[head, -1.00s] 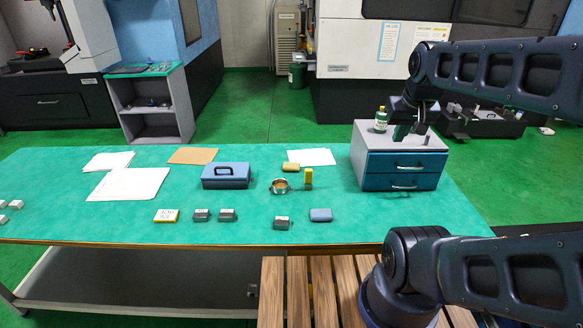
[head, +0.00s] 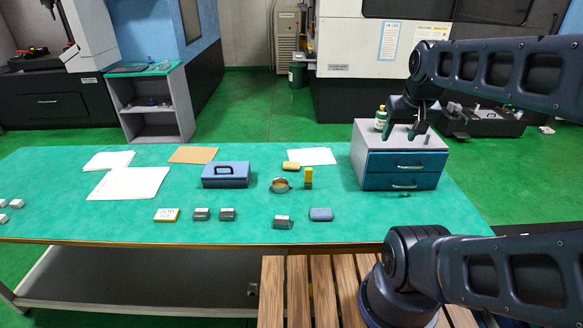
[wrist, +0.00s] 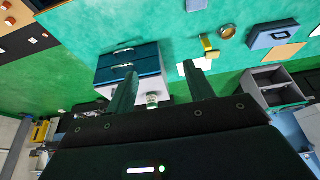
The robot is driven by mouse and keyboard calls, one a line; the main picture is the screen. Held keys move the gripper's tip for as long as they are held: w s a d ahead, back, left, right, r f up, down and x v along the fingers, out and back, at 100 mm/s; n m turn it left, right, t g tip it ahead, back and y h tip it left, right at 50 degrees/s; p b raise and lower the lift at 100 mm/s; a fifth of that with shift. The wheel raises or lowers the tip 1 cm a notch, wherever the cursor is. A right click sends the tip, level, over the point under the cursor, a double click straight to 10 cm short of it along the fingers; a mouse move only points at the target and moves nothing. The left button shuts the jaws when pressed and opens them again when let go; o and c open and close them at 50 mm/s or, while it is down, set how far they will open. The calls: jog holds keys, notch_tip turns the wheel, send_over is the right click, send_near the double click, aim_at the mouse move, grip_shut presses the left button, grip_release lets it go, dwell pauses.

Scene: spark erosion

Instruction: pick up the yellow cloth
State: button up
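The yellow cloth (head: 291,166) is a small folded dull-yellow pad lying flat on the green table, behind the metal ring and in front of the white paper. In the wrist view it shows small (wrist: 213,54), past the yellow upright piece. My gripper (wrist: 163,82) is open, with its two dark fingers well apart and nothing held between them. In the head view my gripper (head: 414,128) hangs above the blue-drawer cabinet, well to the right of the cloth and apart from it. Its fingertips are hard to make out there.
The cabinet (head: 370,150) carries a small bottle (head: 381,120). A yellow upright piece (head: 308,178) and a metal ring (head: 279,185) stand close before the cloth. A blue toolbox (head: 226,180) is left, a blue cloth (head: 321,214) nearer. Several small blocks line the front.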

jog(key=o, duration=0.5)
jog(key=shift+c, duration=0.2)
jog(key=n+g, duration=0.4)
jog(key=n, duration=1.3)
send_over(291, 164)
notch_tip(291, 164, down, 30)
jog(key=shift+d+f, duration=0.1)
jog(key=shift+f, duration=5)
